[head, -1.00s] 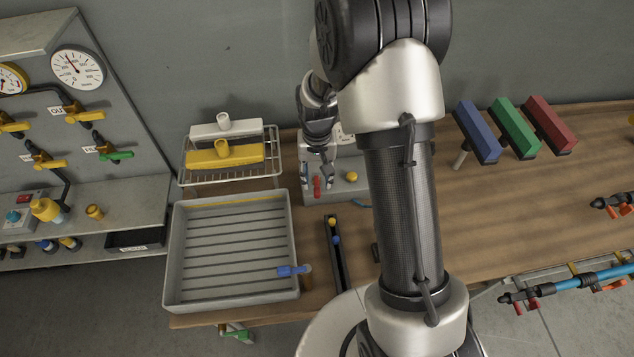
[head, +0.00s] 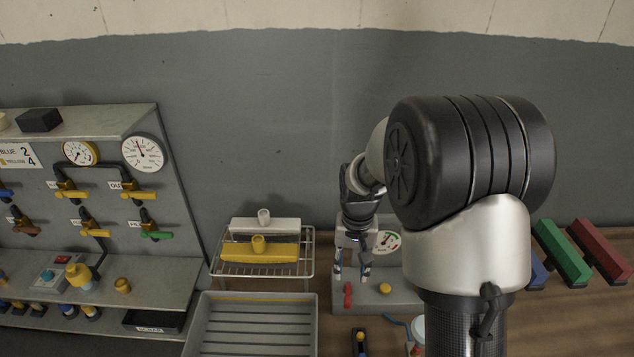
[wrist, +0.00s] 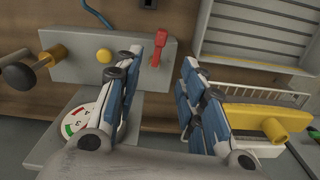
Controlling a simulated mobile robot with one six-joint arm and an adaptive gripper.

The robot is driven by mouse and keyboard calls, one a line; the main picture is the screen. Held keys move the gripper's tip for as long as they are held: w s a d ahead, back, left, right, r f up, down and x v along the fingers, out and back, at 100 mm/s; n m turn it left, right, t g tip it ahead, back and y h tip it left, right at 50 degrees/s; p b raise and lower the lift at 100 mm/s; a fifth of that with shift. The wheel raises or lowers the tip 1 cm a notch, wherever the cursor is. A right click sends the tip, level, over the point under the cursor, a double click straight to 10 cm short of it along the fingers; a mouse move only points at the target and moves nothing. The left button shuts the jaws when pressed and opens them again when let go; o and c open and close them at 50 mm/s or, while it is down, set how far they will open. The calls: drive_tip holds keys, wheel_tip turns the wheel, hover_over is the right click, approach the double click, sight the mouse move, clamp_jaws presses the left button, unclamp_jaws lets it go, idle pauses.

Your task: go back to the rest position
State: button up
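My gripper (head: 352,268) hangs in front of the grey gauge box on the bench, fingers pointing down. In the wrist view its two blue-and-grey fingers (wrist: 165,100) stand apart with nothing between them. The grey box (head: 402,294) carries a red lever (head: 348,294), a yellow button (head: 385,288) and a dial gauge (head: 387,242). In the wrist view the red lever (wrist: 159,48) lies beyond the fingertips, and I see no contact. My arm hides part of the box and bench.
A wire rack (head: 307,262) holds a white block (head: 280,224) and a yellow block (head: 270,252). A grey slatted tray (head: 312,310) lies in front. A valve panel (head: 170,190) stands left. Green (head: 562,252) and red (head: 598,250) blocks stand right. Space above the bench looks clear.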

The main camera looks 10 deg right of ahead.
drive_tip(key=s+a+r+n+t+b, duration=0.2)
drive_tip(key=s+r+b, duration=0.1)
drive_tip(key=s+r, duration=0.75)
drive_tip(key=s+a+r+n+t+b, duration=0.1)
drive_tip(key=s+t+b, duration=0.1)
drive_tip(key=s, duration=1.1)
drive_tip(key=shift+s+a+r+n+t+b, duration=0.3)
drive_tip(key=shift+s+a+b, duration=0.1)
drive_tip(key=shift+b, duration=0.3)
